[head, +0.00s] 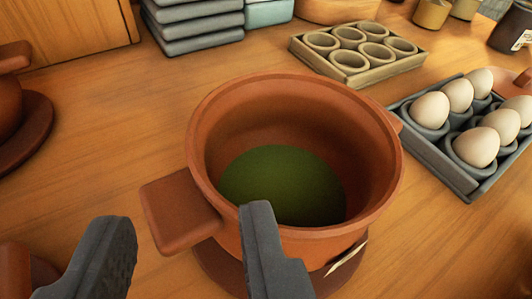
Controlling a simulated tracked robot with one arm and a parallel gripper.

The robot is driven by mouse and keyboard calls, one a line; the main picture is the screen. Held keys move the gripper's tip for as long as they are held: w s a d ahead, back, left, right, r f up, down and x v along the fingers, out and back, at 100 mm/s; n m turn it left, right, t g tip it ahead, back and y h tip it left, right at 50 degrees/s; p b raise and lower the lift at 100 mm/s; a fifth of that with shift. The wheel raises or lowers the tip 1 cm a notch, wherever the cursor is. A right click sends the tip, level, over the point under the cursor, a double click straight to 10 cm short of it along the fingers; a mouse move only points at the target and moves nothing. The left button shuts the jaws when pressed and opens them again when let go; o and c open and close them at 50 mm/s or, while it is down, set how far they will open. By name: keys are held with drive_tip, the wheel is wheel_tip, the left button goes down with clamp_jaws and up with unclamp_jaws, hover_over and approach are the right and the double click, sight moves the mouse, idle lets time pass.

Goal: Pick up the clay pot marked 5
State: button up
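A round reddish-brown clay pot (375,165) with two side handles stands upright on a dark clay saucer (215,275) in the middle of the head view. Green contents (280,183) lie in its bottom. A pale label edge shows low on its front right, but no number can be read. My gripper (182,240) is open and empty at the lower left. Its right finger is in front of the pot's near wall, its left finger is left of the pot. The pot's left handle (180,208) is just beyond the gap between the fingers.
A grey tray with several eggs (466,180) is close to the pot's right. An empty cup tray (358,58) stands behind. Another clay pot on a saucer (30,128) is at the left edge. Grey stacked trays (195,25) stand at the back. Bare wooden counter (110,140) lies left of the pot.

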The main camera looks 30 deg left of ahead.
sight(194, 177)
drive_tip(key=shift+x, duration=3.75)
drive_tip(key=shift+c, duration=0.2)
clamp_jaws()
drive_tip(key=shift+s+f, duration=0.15)
drive_tip(key=shift+f, duration=0.05)
